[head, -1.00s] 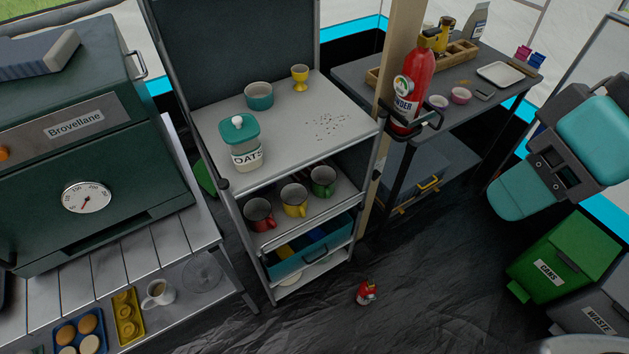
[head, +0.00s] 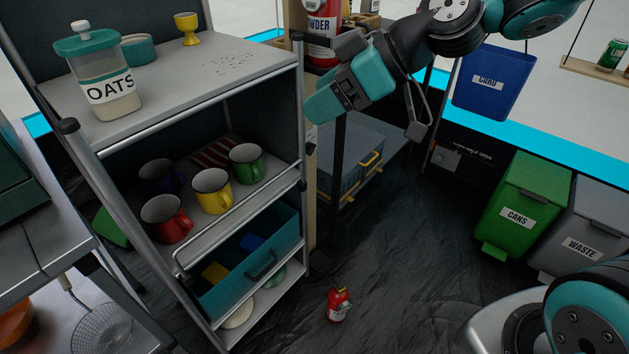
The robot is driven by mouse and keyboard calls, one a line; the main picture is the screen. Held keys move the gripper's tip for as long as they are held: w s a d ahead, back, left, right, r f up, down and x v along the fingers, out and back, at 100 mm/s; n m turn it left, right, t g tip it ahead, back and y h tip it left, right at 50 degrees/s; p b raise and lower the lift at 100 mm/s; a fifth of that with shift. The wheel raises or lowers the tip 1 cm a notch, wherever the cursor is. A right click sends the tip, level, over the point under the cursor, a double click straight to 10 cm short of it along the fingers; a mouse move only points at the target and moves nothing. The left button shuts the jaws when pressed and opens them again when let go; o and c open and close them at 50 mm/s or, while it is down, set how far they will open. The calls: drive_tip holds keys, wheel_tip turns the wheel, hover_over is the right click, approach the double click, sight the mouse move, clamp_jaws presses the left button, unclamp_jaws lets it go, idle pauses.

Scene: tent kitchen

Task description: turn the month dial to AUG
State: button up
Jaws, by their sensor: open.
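No month dial shows in the head view, so its setting cannot be told. My gripper (head: 366,88), teal and dark grey, is in the upper middle of the head view, in front of the dark table beside the trolley. Its jaws are open, with nothing seen between them. It hides part of that table and what stands on it.
A metal trolley (head: 165,98) on the left bears an oats jar (head: 108,82), mugs and a teal drawer (head: 250,262). A small red extinguisher-like object (head: 338,304) stands on the floor. Green (head: 522,205) and grey (head: 590,235) bins stand right.

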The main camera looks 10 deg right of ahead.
drive_tip(key=w+d+f+n+t+y+b, duration=0.1)
drive_tip(key=w+d+f+t+b, duration=0.15)
drive_tip(key=w+f+b, duration=0.5)
drive_tip(key=w+d+f+t+y+b, duration=0.1)
drive_tip(key=w+d+f+t+b, duration=0.2)
drive_tip(key=f+b, duration=0.8)
drive_tip(key=t+h+b, duration=0.1)
drive_tip(key=t+b, duration=0.4)
drive_tip(key=b, duration=0.9)
approach(310, 149)
drive_tip(key=b+x, duration=0.3)
drive_tip(key=x, duration=0.5)
drive_tip(key=shift+w+f, duration=0.2)
drive_tip(key=shift+w, duration=0.15)
drive_tip(key=c, duration=0.9)
